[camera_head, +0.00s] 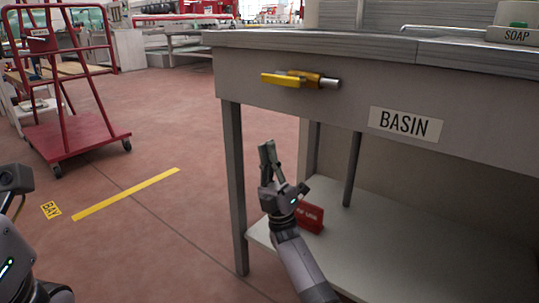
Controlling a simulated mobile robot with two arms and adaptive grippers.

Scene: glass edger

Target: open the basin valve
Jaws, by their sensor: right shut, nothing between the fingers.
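The basin valve (302,80) is on the front panel of the grey bench, near its left corner. It has a yellow lever handle lying level and pointing left, and a short grey pipe end at its right. A label reading BASIN (405,124) is on the panel to the right of it. My right gripper (267,146) is shut and empty, pointing up below the valve and apart from it. Of my left arm only dark links show at the lower left edge; its gripper is out of view.
The grey bench (320,41) has legs and a low shelf (400,250), with a red sign (309,218) behind my right wrist. A soap holder (515,35) stands on top at right. A red cart (75,135) stands at left; the floor between is clear.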

